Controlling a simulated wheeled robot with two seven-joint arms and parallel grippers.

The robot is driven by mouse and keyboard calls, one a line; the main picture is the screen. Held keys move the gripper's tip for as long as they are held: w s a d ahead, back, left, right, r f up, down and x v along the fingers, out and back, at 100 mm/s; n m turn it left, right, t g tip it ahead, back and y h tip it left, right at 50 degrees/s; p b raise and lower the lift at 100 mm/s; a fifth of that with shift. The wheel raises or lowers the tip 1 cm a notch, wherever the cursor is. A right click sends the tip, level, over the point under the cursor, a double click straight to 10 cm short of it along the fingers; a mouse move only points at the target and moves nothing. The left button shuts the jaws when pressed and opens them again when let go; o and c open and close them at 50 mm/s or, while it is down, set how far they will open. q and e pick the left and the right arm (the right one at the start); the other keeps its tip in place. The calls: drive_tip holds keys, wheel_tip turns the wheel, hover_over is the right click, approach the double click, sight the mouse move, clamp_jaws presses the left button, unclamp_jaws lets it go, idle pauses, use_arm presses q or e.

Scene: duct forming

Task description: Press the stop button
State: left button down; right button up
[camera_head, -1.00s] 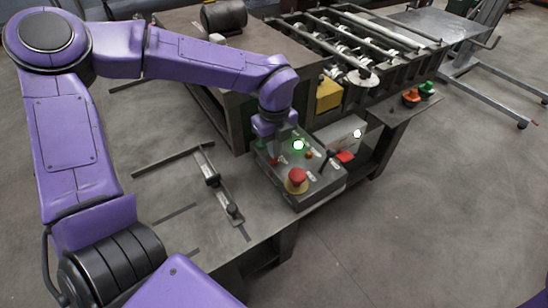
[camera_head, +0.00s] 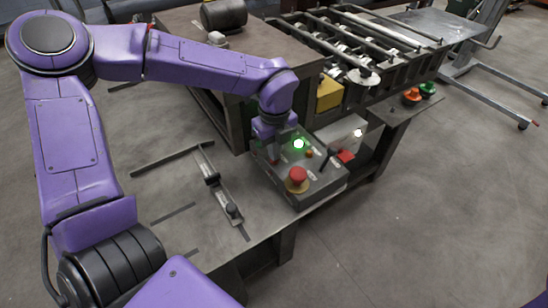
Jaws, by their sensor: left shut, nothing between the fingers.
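The grey control box (camera_head: 322,187) stands on the near bench. My left gripper (camera_head: 279,150) points down over the back left part of the box, left of the green button and behind the mushroom button. It is shut and empty. It hides part of the panel beneath it, and I cannot tell whether its fingertips touch a button there. My right gripper is not in view.
A roller machine (camera_head: 355,70) and a yellow block (camera_head: 329,94) stand behind. Orange and green buttons (camera_head: 419,92) sit at the right. A slide fixture (camera_head: 222,190) lies on the bench to the left.

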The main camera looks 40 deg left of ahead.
use_arm(q)
drive_tip(key=shift+f, duration=0.3)
wheel_tip(320, 180, up, 7)
drive_tip(key=p, duration=0.5)
drive_tip(key=shift+r, duration=0.1)
idle(0.8)
